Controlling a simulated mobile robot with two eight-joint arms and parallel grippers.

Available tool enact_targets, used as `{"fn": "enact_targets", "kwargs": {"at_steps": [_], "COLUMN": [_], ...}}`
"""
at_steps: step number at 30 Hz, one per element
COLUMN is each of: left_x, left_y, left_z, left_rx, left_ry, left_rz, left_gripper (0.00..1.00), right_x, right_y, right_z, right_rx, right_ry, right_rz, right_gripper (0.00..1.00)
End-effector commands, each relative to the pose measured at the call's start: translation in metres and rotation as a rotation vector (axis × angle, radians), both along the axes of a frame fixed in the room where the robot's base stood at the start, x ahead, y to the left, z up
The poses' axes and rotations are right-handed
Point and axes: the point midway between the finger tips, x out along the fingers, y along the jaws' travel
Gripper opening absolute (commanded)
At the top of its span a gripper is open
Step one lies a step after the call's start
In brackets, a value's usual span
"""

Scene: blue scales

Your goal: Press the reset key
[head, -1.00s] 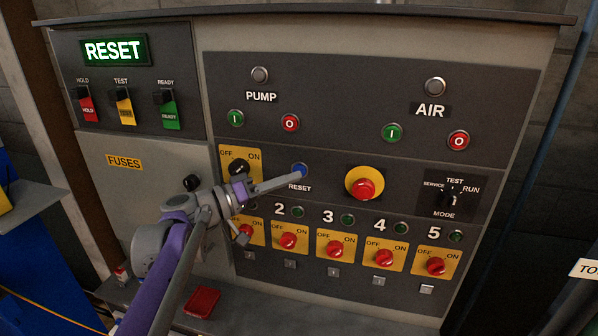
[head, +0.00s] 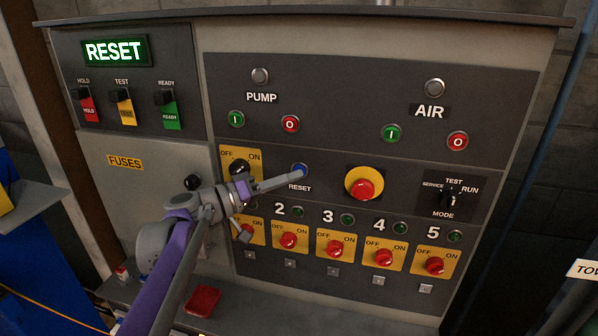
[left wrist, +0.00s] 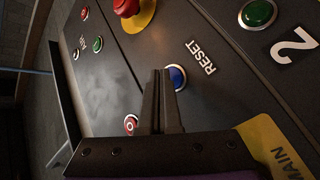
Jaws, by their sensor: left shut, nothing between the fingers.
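The reset key is a round blue button (head: 300,170) with a light ring, above the word RESET on the dark control panel (head: 400,160). My left gripper (head: 302,174) is shut and empty, its fingertips at the lower edge of the blue button. In the left wrist view the blue button (left wrist: 177,77) shows right beside the closed fingertips (left wrist: 162,72), partly covered by them. I cannot tell whether they touch it. A green lit RESET sign (head: 115,50) glows at the upper left. My right gripper is not in view.
A yellow-ringed red emergency button (head: 364,185) stands right of the blue button. A yellow OFF/ON switch (head: 238,166) is close on the left. A row of red rotary switches (head: 335,249) lies below. A red block (head: 202,301) rests on the ledge.

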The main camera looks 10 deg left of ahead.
Motion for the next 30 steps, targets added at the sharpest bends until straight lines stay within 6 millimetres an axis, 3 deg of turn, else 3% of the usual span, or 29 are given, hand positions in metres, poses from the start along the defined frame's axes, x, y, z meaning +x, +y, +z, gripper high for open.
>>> {"fn": "enact_targets", "kwargs": {"at_steps": [30], "left_x": [0.0065], "left_y": [0.0000], "left_z": [0.0005], "left_rx": [-0.001], "left_ry": [0.000], "left_rz": [0.001], "left_gripper": [0.00], "right_x": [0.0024], "right_y": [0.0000], "right_z": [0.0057], "right_rx": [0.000], "right_ry": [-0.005], "right_rz": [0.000], "right_gripper": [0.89]}}
